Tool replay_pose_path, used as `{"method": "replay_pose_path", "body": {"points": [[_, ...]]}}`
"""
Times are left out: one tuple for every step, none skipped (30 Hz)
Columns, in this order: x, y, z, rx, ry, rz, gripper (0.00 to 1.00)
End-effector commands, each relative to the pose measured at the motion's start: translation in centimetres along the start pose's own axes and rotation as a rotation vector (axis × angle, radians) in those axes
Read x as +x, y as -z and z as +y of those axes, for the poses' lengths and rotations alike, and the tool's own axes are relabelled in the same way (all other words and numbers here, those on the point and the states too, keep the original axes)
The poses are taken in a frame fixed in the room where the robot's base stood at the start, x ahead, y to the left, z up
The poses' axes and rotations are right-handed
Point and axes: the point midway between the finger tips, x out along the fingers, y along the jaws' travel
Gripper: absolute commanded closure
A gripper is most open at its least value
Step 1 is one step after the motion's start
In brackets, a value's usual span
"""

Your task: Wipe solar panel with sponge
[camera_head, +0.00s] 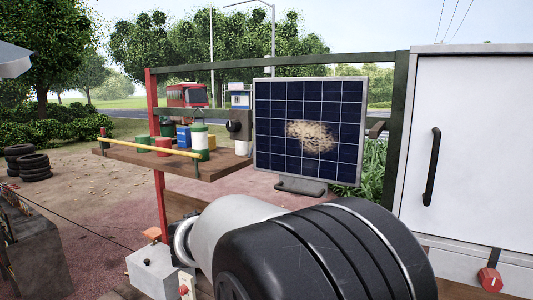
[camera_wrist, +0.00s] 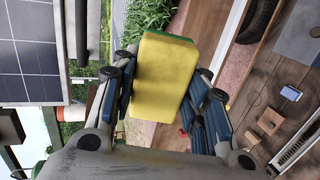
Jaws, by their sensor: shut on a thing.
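The solar panel (camera_head: 268,130) hangs upright on a dark green frame in the head view, with a tan dirt patch (camera_head: 312,137) near its middle. Part of the panel also shows at the left of the wrist view (camera_wrist: 32,60). The yellow sponge (camera_wrist: 160,78) with a green side is between the blue fingers of my gripper (camera_wrist: 165,88) in the wrist view. My gripper is shut on it, and the sponge appears apart from the panel. My arm hides the gripper and sponge in the head view.
A wooden shelf (camera_head: 212,168) with several cans and a yellow rail stands left of the panel. A white cabinet (camera_head: 473,150) with a black handle (camera_head: 433,168) stands at right. A grey holder (camera_head: 301,187) sits under the panel. A wooden surface (camera_wrist: 268,85) shows at right in the wrist view.

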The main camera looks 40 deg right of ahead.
Motion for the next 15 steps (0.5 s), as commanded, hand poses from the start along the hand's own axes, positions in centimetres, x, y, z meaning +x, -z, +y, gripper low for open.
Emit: {"method": "replay_pose_path", "body": {"points": [[-1.1,-0.1,3.6,0.004,-0.056,0.009,0.78],[-1.7,-0.1,5.2,0.002,-0.088,0.014,0.78],[-2.4,-0.2,7.4,0.001,-0.128,0.018,0.78],[-3.0,-0.2,8.9,-0.001,-0.155,0.023,0.78],[-3.5,-0.3,10.3,0.000,-0.179,0.028,0.78],[-4.2,-0.3,12.1,-0.002,-0.209,0.033,0.78],[-4.8,-0.4,13.3,-0.003,-0.228,0.037,0.78],[-5.3,-0.5,14.4,-0.004,-0.246,0.041,0.78],[-5.9,-0.5,15.6,-0.005,-0.264,0.046,0.78],[-6.3,-0.6,16.5,-0.007,-0.277,0.049,0.78],[-6.7,-0.6,17.2,-0.008,-0.288,0.053,0.78],[-7.1,-0.7,18.0,-0.008,-0.299,0.057,0.78],[-7.3,-0.7,18.4,-0.009,-0.306,0.059,0.78],[-7.5,-0.7,18.7,-0.010,-0.311,0.060,0.78],[-7.7,-0.7,19.1,-0.012,-0.316,0.062,0.78]]}}
